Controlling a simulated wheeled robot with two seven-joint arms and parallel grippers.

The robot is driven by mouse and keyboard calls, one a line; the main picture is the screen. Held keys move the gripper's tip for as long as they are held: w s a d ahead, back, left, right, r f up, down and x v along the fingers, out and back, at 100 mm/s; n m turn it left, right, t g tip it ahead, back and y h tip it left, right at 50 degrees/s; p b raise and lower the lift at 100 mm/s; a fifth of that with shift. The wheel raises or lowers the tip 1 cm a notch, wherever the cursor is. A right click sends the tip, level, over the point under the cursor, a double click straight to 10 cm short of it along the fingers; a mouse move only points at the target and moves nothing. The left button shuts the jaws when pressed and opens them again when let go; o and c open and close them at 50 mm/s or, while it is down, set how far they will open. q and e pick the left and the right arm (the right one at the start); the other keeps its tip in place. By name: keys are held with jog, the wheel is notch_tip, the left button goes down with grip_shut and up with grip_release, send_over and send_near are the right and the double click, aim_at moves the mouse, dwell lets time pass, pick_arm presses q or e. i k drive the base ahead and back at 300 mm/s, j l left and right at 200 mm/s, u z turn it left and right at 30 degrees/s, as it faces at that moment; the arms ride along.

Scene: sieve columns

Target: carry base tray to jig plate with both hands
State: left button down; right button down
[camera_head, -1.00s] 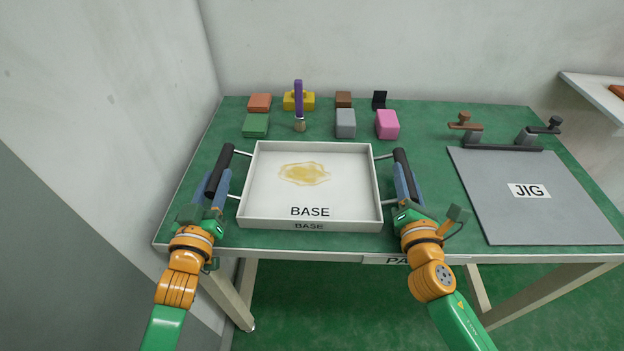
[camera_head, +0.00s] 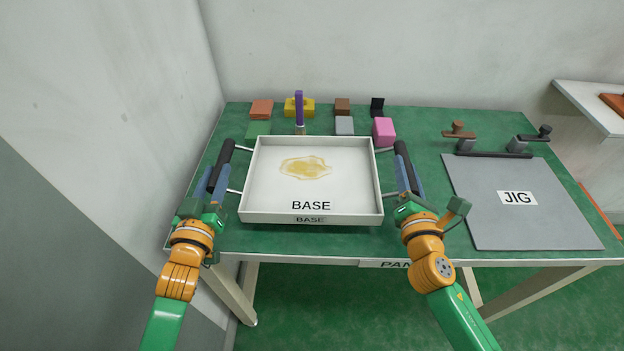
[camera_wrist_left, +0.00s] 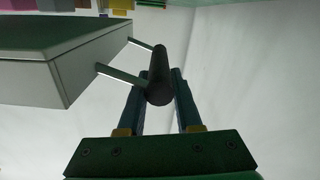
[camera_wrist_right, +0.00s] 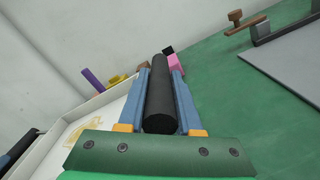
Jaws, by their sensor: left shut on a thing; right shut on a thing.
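The white base tray (camera_head: 262,200), marked BASE, is held level a little above the green table, with a yellowish patch on its floor. My left gripper (camera_head: 217,180) is shut on the tray's left black handle (camera_head: 226,153); the left wrist view shows this handle (camera_wrist_left: 158,75) between the fingers. My right gripper (camera_head: 409,180) is shut on the right black handle (camera_head: 402,152), which also lies between the fingers in the right wrist view (camera_wrist_right: 159,95). The grey jig plate (camera_head: 520,225), labelled JIG, lies flat on the table to the right, apart from the tray.
Several blocks stand behind the tray, including a pink block (camera_head: 384,131), a grey block (camera_head: 344,125) and a purple-handled brush (camera_head: 299,108). Clamps (camera_head: 459,130) stand at the plate's back edge. Bare green table (camera_head: 425,165) lies between tray and plate. A wall is close on the left.

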aim_at(517, 198)
jog(key=l, duration=1.2)
jog(key=k+l, duration=0.15)
jog(key=l, duration=1.1)
